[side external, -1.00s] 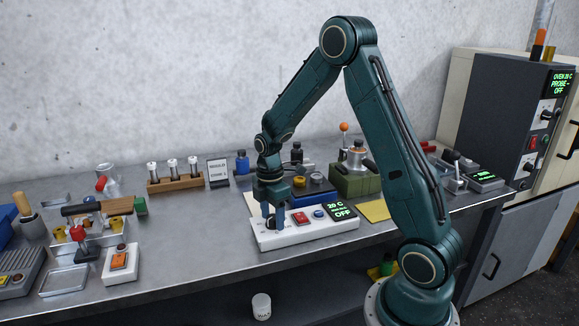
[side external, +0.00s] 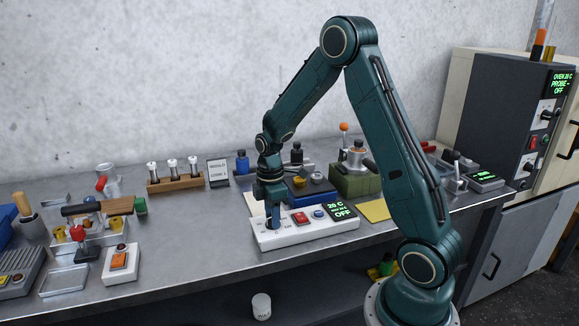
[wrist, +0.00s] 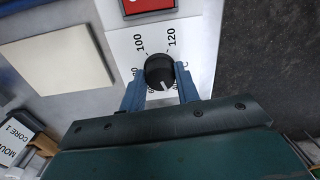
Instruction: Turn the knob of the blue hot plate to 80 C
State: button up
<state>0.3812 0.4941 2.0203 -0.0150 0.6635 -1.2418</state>
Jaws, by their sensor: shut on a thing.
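The blue hot plate (side external: 318,187) stands on the bench behind its white control panel (side external: 290,237). The panel's green display (side external: 342,211) reads 20 C and OFF. The black knob (wrist: 160,70) shows in the wrist view, with its white pointer mark toward the lower right of that picture. The numbers 100 and 120 are readable beside it; the marks at its left and below are partly hidden. My gripper (wrist: 160,76) is shut on the knob, one finger on each side. In the side view my gripper (side external: 272,222) is down at the panel's left end and hides the knob.
A red button (side external: 301,217) and a blue button (side external: 319,213) sit right of the knob. A pale square pad (wrist: 53,59) lies beside the panel. A dark green block (side external: 356,180) and a yellow sheet (side external: 375,210) are farther right.

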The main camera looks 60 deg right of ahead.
jog(key=m, duration=1.6)
jog(key=shift+t, duration=0.3)
jog(key=m, duration=0.5)
jog(key=shift+s, duration=0.1)
jog(key=shift+m, duration=0.3)
jog(key=o, duration=1)
jog(key=shift+c, duration=0.2)
jog(key=shift+r, duration=0.15)
